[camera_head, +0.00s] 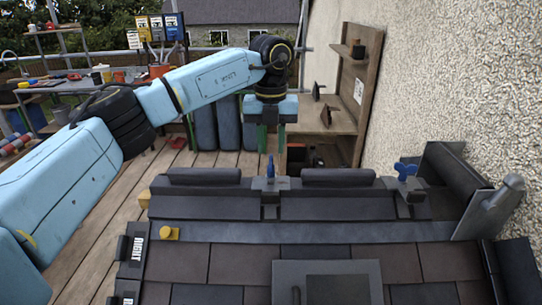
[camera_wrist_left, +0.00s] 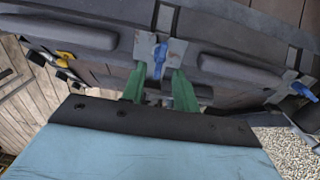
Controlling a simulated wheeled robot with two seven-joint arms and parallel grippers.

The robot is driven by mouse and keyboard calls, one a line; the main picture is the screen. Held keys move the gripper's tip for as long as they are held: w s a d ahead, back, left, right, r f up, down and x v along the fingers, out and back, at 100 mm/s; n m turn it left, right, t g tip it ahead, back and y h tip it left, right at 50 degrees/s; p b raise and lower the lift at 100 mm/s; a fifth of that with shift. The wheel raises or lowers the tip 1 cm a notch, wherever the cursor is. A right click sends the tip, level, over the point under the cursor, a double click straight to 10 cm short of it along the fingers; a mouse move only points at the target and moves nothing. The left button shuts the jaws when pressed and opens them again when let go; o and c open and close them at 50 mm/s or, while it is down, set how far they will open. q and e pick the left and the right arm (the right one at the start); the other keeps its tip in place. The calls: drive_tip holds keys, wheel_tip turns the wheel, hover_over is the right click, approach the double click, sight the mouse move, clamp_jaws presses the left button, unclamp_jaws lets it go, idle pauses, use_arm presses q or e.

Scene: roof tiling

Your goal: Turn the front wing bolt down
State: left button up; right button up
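Two blue wing bolts show on the dark ridge of the model roof. One wing bolt (camera_head: 270,168) stands upright on a grey bracket (camera_head: 271,184) at mid-ridge; it also shows in the left wrist view (camera_wrist_left: 159,57). The other wing bolt (camera_head: 405,170) is at the ridge's right end and in the left wrist view (camera_wrist_left: 303,90). I cannot tell from looks which is called front. My left gripper (camera_head: 271,148) points down over the mid-ridge bolt, its green fingers (camera_wrist_left: 160,72) apart on either side of the bolt's line. Contact is not visible. My right gripper is out of view.
A grey rounded post (camera_head: 500,200) rises at right, near the rough wall (camera_head: 450,80). A wooden shelf (camera_head: 345,100) stands behind.

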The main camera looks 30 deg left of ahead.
sight(271, 159)
use_arm(q)
drive_tip(key=shift+f, duration=1.85)
clamp_jaws()
